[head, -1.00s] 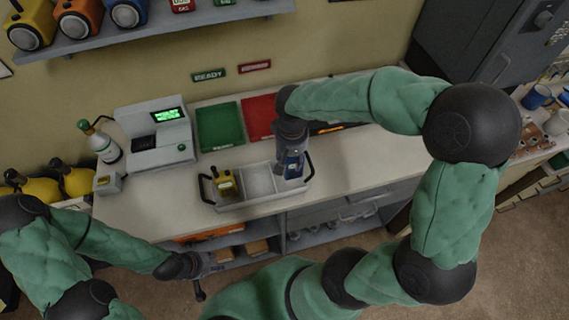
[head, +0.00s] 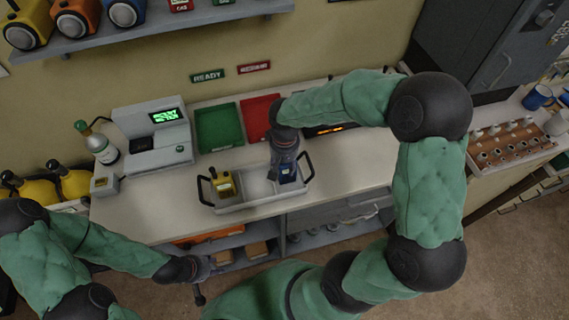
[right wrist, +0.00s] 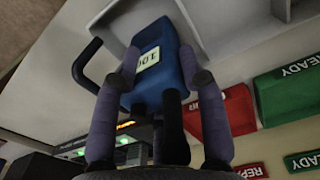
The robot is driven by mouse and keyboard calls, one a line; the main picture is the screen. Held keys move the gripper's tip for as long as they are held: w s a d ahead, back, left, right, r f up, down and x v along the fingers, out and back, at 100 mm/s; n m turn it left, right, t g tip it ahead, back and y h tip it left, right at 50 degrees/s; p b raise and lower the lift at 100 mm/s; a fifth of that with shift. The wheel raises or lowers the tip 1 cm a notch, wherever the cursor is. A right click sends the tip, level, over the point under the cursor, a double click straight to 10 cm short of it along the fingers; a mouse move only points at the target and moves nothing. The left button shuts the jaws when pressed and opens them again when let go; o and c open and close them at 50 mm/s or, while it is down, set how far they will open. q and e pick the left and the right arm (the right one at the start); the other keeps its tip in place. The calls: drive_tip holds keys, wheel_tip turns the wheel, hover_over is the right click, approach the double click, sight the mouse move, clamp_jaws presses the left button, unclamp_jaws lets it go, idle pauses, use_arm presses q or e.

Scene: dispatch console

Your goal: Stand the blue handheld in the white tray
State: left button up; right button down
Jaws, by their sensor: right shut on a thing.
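The blue handheld (head: 289,174) is at the right compartment of the white tray (head: 250,205), roughly upright. I cannot tell whether its base touches the tray floor. My right gripper (head: 287,160) reaches down from above and is shut on it. In the right wrist view, the blue handheld (right wrist: 152,62) with a pale number label sits between the two fingers of the right gripper (right wrist: 160,68), with the white tray (right wrist: 215,25) beyond it. My left gripper (head: 203,272) hangs low in front of the counter, away from the tray; its jaw state is unclear.
A yellow handheld (head: 225,185) stands in the tray's left compartment; the middle compartment looks empty. Black handles rise at both tray ends. A console (head: 153,138) stands to the left. Counter right of the tray is clear.

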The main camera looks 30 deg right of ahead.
drive_tip(key=c, duration=0.7)
unclamp_jaws()
drive_tip(key=shift+f, duration=0.1)
wheel_tip(320, 180, up, 12)
drive_tip(key=shift+s+r+p, duration=0.1)
drive_tip(key=shift+r+p, duration=0.1)
drive_tip(key=shift+p, duration=0.95)
